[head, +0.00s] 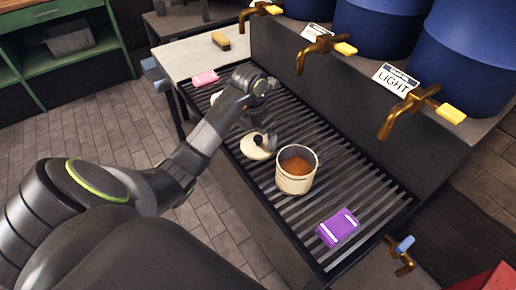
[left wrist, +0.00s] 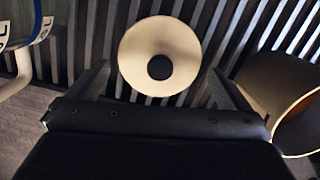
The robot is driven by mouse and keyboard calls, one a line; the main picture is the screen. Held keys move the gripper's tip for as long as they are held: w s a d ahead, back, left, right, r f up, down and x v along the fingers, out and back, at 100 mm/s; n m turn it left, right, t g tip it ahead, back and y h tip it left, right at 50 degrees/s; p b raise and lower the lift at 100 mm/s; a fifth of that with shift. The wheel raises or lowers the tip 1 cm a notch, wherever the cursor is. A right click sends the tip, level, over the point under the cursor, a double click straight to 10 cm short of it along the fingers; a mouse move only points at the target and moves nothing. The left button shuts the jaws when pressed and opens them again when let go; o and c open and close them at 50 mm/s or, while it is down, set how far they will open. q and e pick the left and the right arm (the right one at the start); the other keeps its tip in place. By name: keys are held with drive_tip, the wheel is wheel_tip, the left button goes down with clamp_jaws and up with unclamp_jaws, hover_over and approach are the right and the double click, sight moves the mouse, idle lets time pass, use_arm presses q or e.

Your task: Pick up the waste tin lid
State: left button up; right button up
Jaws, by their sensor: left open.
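The waste tin lid (head: 255,148) is a round cream disc with a dark knob. It lies on the slatted metal rack, left of the open tin (head: 297,170), which holds something brown. In the left wrist view the lid (left wrist: 159,56) is centred between the two fingers, its knob facing the camera. My left gripper (head: 266,138) is over the lid in the head view; in the left wrist view its fingers (left wrist: 160,88) are spread apart and empty, with the lid beyond them. Contact cannot be told. My right gripper is out of view.
The slatted rack (head: 372,207) carries a purple packet (head: 338,228) and a pink block (head: 205,79). Brass taps (head: 318,47) jut out above its back edge, under blue barrels (head: 375,30). The tin's rim (left wrist: 285,105) is close to the right finger. A brush (head: 221,41) lies on the far end.

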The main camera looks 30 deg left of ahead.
use_arm(q)
wheel_tip(320, 180, down, 2)
drive_tip(key=shift+w+f+b, duration=0.15)
drive_tip(key=shift+f+b, duration=0.05)
drive_tip(key=shift+b, duration=0.6)
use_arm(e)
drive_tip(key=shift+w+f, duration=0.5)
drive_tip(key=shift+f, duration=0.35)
use_arm(q)
drive_tip(key=shift+r, duration=0.1)
drive_tip(key=c, duration=0.6)
drive_tip(key=shift+c, duration=0.2)
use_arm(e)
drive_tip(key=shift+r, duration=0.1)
